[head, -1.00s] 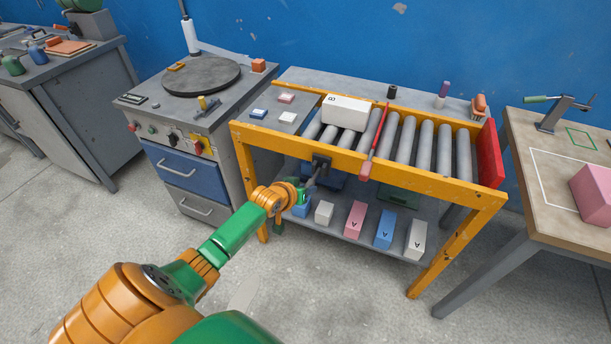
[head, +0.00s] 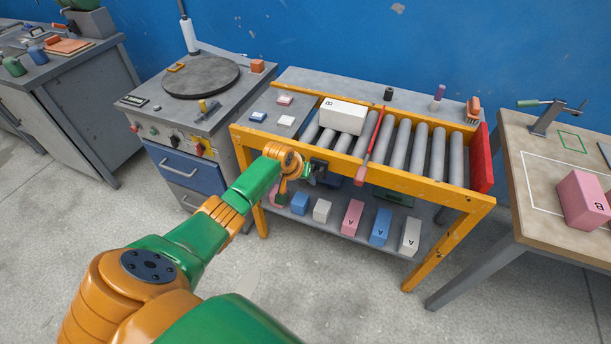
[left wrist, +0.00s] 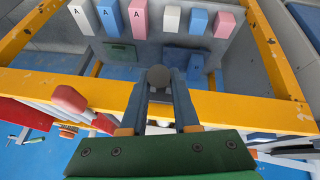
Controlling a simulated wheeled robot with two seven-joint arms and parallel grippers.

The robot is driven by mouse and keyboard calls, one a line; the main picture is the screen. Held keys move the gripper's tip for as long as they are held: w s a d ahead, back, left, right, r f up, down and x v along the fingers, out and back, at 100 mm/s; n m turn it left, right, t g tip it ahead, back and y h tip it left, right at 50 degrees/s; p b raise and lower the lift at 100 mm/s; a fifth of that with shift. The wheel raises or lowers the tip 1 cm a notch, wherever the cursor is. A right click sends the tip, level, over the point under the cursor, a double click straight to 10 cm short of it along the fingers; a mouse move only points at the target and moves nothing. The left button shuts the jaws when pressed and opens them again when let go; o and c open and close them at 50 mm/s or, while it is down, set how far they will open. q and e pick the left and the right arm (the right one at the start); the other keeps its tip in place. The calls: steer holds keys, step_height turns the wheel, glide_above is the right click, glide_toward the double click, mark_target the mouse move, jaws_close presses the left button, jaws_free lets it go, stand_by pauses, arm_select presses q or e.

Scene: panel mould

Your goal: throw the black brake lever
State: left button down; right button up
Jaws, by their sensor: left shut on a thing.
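The black brake lever is mounted at a dark bracket (head: 319,166) on the front yellow rail of the roller table (head: 400,184). My left gripper (head: 307,172) is at this bracket, in front of the rail. In the left wrist view, the lever's round dark knob (left wrist: 158,76) sits between the fingertips of my left gripper (left wrist: 159,84), which is shut on it. Most of the lever's shaft is hidden behind the gripper and fingers. My right gripper is not in view.
A red bar (head: 370,145) with a pinkish grip crosses the rollers just right of the bracket. A white block (head: 343,116) lies on the rollers. Several coloured blocks stand on the lower shelf, including a pink one (head: 352,217). A grey cabinet (head: 182,150) stands to the left.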

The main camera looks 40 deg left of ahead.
arm_select(q)
steer(key=shift+r, duration=0.1)
steer(key=c, duration=0.6)
jaws_free()
steer(key=shift+w, duration=0.1)
steer(key=shift+c, duration=0.2)
steer(key=p+v, duration=0.2)
steer(key=v, duration=0.5)
steer(key=shift+p, duration=0.4)
